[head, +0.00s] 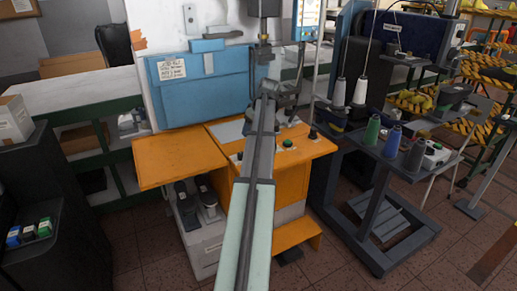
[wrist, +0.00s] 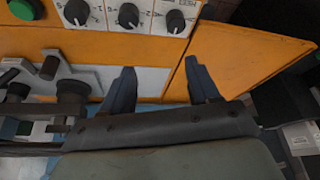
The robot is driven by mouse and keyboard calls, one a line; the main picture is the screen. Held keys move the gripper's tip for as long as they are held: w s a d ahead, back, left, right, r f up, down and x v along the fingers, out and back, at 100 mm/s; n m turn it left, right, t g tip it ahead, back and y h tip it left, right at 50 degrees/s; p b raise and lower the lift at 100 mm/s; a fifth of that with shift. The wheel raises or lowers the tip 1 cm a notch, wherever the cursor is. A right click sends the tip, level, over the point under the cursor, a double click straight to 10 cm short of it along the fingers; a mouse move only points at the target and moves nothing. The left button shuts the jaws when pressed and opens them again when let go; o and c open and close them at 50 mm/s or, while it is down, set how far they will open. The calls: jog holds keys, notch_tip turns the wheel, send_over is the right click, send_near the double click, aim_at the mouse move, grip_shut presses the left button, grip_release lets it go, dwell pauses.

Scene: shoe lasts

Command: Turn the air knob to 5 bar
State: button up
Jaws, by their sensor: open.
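Several black dial knobs sit on white scale plates on the orange machine panel (wrist: 150,50) in the wrist view. They include a left knob (wrist: 76,12), a middle knob (wrist: 129,15) and a right knob (wrist: 176,21). The scale lettering is too small and cropped to read, so I cannot tell which is the air knob or its setting. My gripper (wrist: 161,82) is open, with its two dark fingers apart and nothing between them. The fingertips point toward the panel, below the middle and right knobs in the picture. In the head view my arm hides part of the orange machine (head: 180,157).
A green button (wrist: 20,8) sits left of the knobs. Dark levers or fittings (wrist: 72,92) stand left of my fingers. In the head view a blue cover (head: 205,85) hangs behind the machine, and a rack with thread cones (head: 391,141) stands to the right.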

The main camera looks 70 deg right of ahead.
jog(key=s+d+m, duration=0.1)
jog(key=s, duration=0.5)
jog(key=x, duration=0.8)
jog(key=d+x, duration=0.1)
jog(key=x, duration=0.4)
jog(key=shift+r, duration=0.1)
jog(key=shift+c, duration=0.3)
jog(key=c, duration=1)
